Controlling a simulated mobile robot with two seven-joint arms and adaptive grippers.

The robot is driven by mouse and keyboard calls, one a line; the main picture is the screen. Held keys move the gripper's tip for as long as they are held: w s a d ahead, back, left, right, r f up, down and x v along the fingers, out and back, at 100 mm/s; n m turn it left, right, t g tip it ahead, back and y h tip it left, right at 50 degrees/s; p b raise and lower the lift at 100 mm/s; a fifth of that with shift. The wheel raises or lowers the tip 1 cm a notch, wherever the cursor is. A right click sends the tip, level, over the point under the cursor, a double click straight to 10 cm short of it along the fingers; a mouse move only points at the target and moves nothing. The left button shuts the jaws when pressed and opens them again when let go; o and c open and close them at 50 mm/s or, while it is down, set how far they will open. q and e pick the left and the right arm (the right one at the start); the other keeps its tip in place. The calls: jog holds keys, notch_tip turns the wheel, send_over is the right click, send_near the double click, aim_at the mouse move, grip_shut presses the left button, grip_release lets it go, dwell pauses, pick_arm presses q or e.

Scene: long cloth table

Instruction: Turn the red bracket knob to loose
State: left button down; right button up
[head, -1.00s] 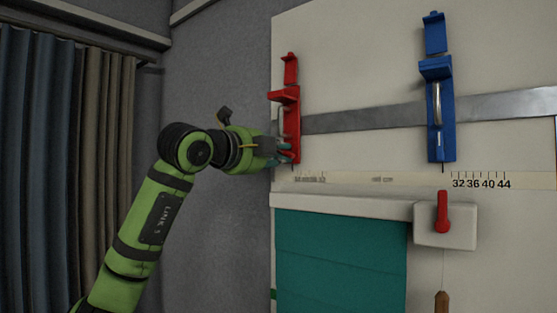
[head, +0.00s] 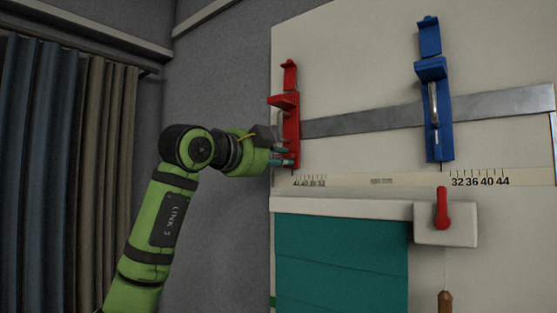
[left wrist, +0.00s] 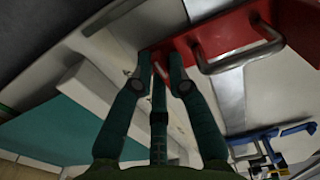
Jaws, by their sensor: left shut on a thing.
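The red bracket (head: 291,122) sits upright on the metal rail at the left end of the pale board. Its lower end is at my left gripper (head: 284,156), which comes in from the left. In the left wrist view the red bracket (left wrist: 220,45) shows with a grey metal handle. My green left gripper fingers (left wrist: 157,85) are closed in at the bracket's end, shut on the red bracket knob. The fingers hide the knob, so its turn position cannot be told. My right gripper is not in view.
A blue bracket (head: 434,112) stands farther right on the same metal rail (head: 370,118). Below are a number scale (head: 400,180), a white block with a red lever (head: 442,208) and a teal cloth (head: 340,265). A curtain (head: 60,150) hangs at the left.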

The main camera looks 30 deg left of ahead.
pick_arm(q)
jog(key=c, duration=1.2)
grip_release()
